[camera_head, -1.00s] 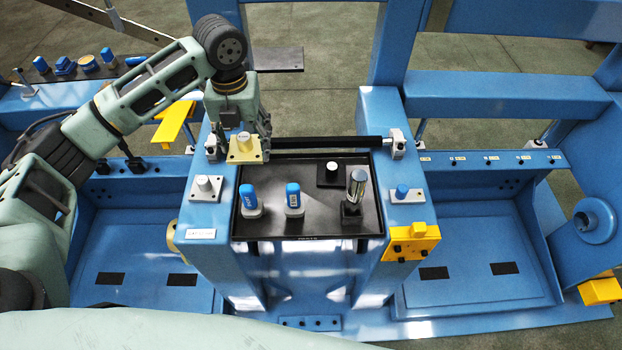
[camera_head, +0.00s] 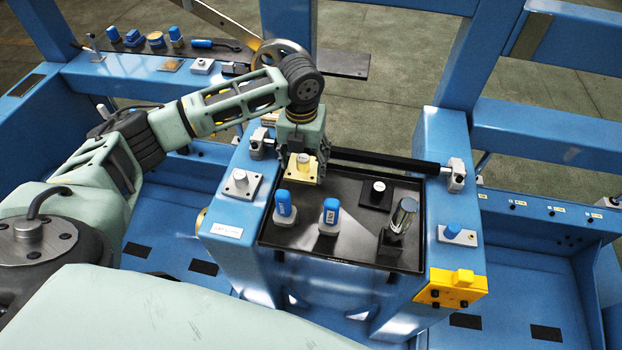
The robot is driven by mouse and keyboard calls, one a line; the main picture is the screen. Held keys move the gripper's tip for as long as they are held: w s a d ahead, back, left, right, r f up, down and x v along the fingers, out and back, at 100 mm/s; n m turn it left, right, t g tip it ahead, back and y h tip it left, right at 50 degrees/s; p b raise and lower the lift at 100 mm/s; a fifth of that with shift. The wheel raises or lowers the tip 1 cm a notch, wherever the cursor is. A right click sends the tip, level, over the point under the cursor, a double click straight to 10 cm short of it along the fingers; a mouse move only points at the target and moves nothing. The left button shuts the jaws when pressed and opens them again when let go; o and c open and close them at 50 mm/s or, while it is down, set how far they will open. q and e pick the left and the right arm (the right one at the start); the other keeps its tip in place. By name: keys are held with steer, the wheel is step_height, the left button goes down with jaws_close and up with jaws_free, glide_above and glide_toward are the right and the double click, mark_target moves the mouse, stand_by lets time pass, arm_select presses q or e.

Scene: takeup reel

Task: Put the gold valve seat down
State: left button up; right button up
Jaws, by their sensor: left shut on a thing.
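The gold valve seat (camera_head: 299,170) is a small gold plate with a pale round knob on top. My left gripper (camera_head: 304,150) points down and is shut on it, partly hiding it. The seat is at the back left corner of the black tray (camera_head: 345,250); I cannot tell whether it touches the tray. My right gripper is not in view.
The tray holds two blue-capped pieces (camera_head: 283,207) (camera_head: 329,215), a black plate with a white knob (camera_head: 376,194) and a clear cylinder (camera_head: 403,215). A grey plate with a knob (camera_head: 240,184) sits left. A black bar (camera_head: 385,161) crosses behind. The tray's middle has bare room.

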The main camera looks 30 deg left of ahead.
mark_target(303, 176)
arm_select(q)
step_height(303, 176, down, 5)
steer(key=shift+f, duration=0.1)
stand_by(0.3)
steer(key=o, duration=1.1)
steer(key=shift+o, duration=0.2)
step_height(303, 176, up, 12)
steer(key=shift+r+b, duration=0.1)
steer(key=shift+b, duration=0.3)
